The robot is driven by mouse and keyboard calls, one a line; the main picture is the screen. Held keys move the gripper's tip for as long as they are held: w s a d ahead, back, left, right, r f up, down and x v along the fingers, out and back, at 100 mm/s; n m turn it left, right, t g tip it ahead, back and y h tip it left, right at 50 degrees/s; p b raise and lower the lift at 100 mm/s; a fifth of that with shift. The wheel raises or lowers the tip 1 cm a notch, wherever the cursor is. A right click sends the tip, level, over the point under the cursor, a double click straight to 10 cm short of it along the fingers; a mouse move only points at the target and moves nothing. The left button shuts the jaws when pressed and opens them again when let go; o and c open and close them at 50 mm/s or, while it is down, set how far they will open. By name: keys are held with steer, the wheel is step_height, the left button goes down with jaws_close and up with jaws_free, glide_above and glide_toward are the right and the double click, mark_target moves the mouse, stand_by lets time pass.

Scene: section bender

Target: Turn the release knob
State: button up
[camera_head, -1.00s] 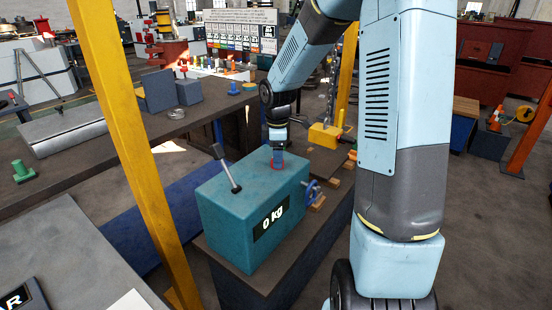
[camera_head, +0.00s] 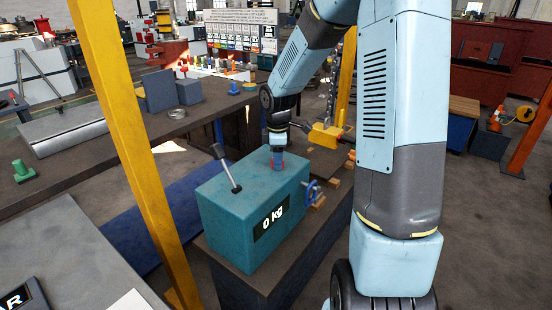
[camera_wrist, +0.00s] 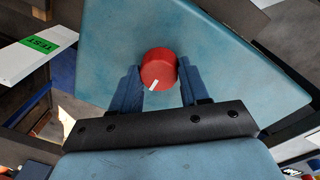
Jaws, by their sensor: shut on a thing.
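The release knob (camera_wrist: 158,69) is a round red knob with a white pointer line, on the top face of a teal box (camera_head: 228,218) whose front display reads "0 kg". In the wrist view the white line points toward the lower left. My gripper (camera_wrist: 160,82) has its two blue fingers on either side of the knob and is shut on it. In the head view my gripper (camera_head: 278,158) points down at the top of the box and mostly hides the knob. A grey lever (camera_head: 228,170) stands tilted on the box's left part.
A blue handwheel (camera_head: 312,190) sticks out of the box's right side. A yellow post (camera_head: 125,140) stands to the left in the foreground. A dark workbench (camera_head: 110,150) with blocks is behind. A yellow tool (camera_head: 325,135) lies beyond the box.

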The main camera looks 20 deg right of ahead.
steer(key=shift+c, duration=0.7)
steer(key=shift+a, duration=0.2)
steer(key=shift+d, duration=0.1)
steer(key=shift+m, duration=0.3)
steer(key=m, duration=0.2)
steer(key=shift+f+m, duration=0.1)
steer(key=shift+m, duration=0.2)
steer(key=m, duration=0.5)
steer(key=shift+s+d+m+g+h, duration=0.1)
steer(key=shift+m+g+h, duration=0.2)
steer(key=m, duration=0.9)
steer(key=shift+g, duration=0.3)
